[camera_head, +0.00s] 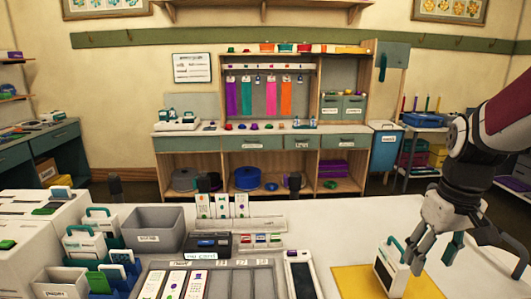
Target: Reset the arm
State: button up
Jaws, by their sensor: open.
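My arm comes in from the right edge, with its gripper (455,252) low over the front right of the white table (330,222). The fingers are spread apart and I see nothing held between them. A white box-shaped piece with a teal handle (391,268) stands on a yellow mat (356,284), just left of the fingers. The left finger looks very close to this piece; I cannot tell whether they touch.
A grey tray with cards (230,285), a dark handheld device (301,276), a grey bin (153,229) and upright card holders (222,207) fill the table's left and middle. A workbench (258,141) stands behind. Bare table lies behind the mat.

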jog(key=s+a+r+t, duration=0.2)
jog(key=s+a+r, duration=0.1)
jog(key=s+a, duration=0.3)
jog(key=s+a+r+t, duration=0.1)
jog(key=s+a+r, duration=0.2)
jog(key=s+a, duration=0.4)
jog(key=shift+s+r+t, duration=0.25)
jog(key=shift+s+t, duration=0.15)
jog(key=shift+s, duration=0.25)
jog(key=shift+a, duration=0.1)
